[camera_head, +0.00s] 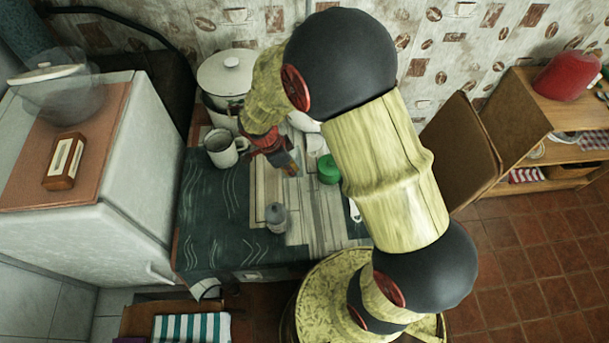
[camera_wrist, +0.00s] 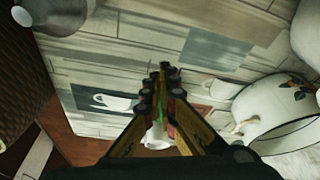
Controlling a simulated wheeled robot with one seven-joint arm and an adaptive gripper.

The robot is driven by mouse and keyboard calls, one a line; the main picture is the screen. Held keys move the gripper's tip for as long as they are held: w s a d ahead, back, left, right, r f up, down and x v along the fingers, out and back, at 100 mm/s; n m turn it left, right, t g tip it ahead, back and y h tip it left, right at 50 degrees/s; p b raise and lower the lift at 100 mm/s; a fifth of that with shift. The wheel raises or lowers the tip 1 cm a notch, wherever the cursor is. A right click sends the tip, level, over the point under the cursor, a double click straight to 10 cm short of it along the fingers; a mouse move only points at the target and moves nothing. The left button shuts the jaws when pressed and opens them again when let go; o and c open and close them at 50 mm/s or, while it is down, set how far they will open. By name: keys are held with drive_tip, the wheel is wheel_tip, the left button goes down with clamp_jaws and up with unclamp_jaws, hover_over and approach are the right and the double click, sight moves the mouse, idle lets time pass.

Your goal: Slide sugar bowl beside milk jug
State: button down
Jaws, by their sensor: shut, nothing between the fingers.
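A small grey lidded pot (camera_head: 276,218), perhaps the sugar bowl, stands upright near the table's front edge. A white mug-like vessel with a handle (camera_head: 222,150), perhaps the milk jug, stands farther back at the left. I cannot tell for sure which vessel is which. My gripper (camera_head: 292,170) is over the light striped part of the table, behind the grey pot and right of the white vessel, apart from both. In the wrist view my gripper (camera_wrist: 162,72) is shut and empty. A grey-white vessel (camera_wrist: 62,14) shows at top left, and a white flowered vessel (camera_wrist: 285,105) at right.
A large white lidded pot (camera_head: 225,78) stands at the back. A green item (camera_head: 328,170) is right of my gripper. A white fridge-like cabinet (camera_head: 140,165) borders the table's left side. Dark cloth (camera_head: 208,215) between the grey pot and white vessel is clear.

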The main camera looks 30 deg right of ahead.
sight(320, 176)
drive_tip(key=b+x, duration=0.2)
drive_tip(key=x, duration=0.7)
drive_tip(key=shift+d+f, duration=0.1)
drive_tip(key=shift+f, duration=0.3)
drive_tip(key=d, duration=0.3)
drive_tip(key=shift+s+f, duration=0.1)
drive_tip(key=shift+s, duration=0.15)
drive_tip(key=shift+d+b, duration=0.3)
drive_tip(key=shift+d, duration=0.25)
drive_tip(key=shift+d, duration=0.1)
drive_tip(key=shift+s+d+b, duration=0.1)
drive_tip(key=shift+d+b, duration=0.4)
drive_tip(key=shift+d, duration=0.25)
drive_tip(key=shift+s+d+b, duration=0.15)
drive_tip(key=shift+d+b, duration=0.35)
drive_tip(key=shift+d, duration=0.25)
drive_tip(key=shift+w, duration=0.1)
